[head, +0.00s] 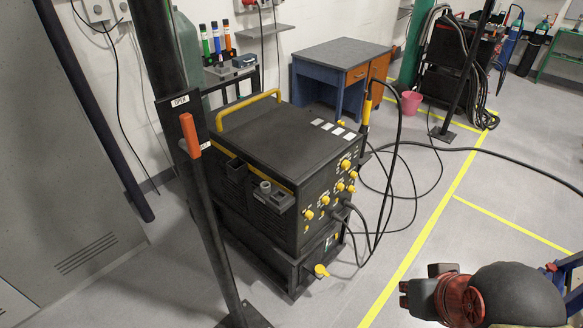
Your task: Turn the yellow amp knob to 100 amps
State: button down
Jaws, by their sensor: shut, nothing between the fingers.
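A black welding machine (283,160) stands on the floor in the middle of the head view. Its front panel faces right and carries several yellow knobs, among them an upper knob (346,164), a middle knob (325,200) and a lower left knob (309,214). The panel markings are too small to read, so I cannot tell which is the amp knob or its setting. My gripper (404,292) is at the lower right, at the end of my red and black wrist. It is shut and empty, well apart from the panel.
Black cables (383,190) run from the machine's front across the floor. A dark post with an orange handle (190,135) stands before the machine's left side. A blue desk (330,80) and pink bucket (411,103) are behind. Floor between my gripper and the machine is clear.

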aim_at(346, 164)
jog(key=i+j+z, duration=0.3)
jog(key=i, duration=0.15)
jog(key=i+j+z, duration=0.15)
jog(key=i+z, duration=0.15)
jog(key=i, duration=0.1)
